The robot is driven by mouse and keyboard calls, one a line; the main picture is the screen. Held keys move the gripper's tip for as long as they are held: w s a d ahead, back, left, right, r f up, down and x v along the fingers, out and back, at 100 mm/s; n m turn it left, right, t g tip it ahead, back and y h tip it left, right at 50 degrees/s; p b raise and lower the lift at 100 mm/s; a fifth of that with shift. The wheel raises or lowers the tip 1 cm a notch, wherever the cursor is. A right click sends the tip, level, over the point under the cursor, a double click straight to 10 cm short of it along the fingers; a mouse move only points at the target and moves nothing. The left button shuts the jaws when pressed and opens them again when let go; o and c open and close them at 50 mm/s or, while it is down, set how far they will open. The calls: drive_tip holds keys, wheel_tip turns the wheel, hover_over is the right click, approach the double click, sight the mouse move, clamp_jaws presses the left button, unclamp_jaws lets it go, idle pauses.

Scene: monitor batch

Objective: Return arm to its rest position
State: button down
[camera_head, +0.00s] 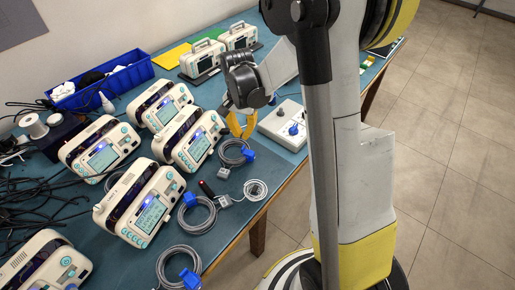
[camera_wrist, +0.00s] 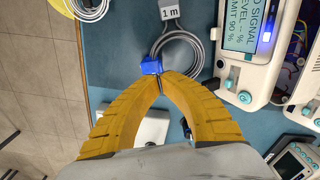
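My gripper (camera_head: 243,134) hangs over the blue-topped table in the head view, its yellow fingers pointing down. In the wrist view the two curved yellow fingers of my gripper (camera_wrist: 161,83) meet at their tips, with nothing seen held between them. A blue connector (camera_wrist: 151,66) of a coiled grey cable (camera_wrist: 180,52) shows just past the tips; it seems to lie on the table below them. The same blue connector (camera_head: 249,155) shows in the head view, under the gripper. My arm is bent out over the table; my column hides part of it.
Several white monitors (camera_head: 150,205) stand on the table (camera_head: 213,268) left of my gripper. A white box with a knob (camera_head: 284,125) is close on its right. Coiled cables (camera_head: 197,215) lie along the front edge. A blue bin (camera_head: 103,78) is at the back. Floor (camera_head: 460,130) at right is clear.

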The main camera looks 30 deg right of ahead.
idle(0.4)
drive_tip(key=s+a+r+n+t, duration=0.4)
drive_tip(key=s+r, duration=0.3)
drive_tip(key=r, duration=0.5)
drive_tip(key=s+a+r+n+t, duration=0.3)
drive_tip(key=s+n, duration=0.3)
drive_tip(key=s, duration=0.4)
drive_tip(key=shift+s+a+r, duration=0.2)
drive_tip(key=shift+a+r, duration=0.3)
drive_tip(key=shift+r, duration=0.1)
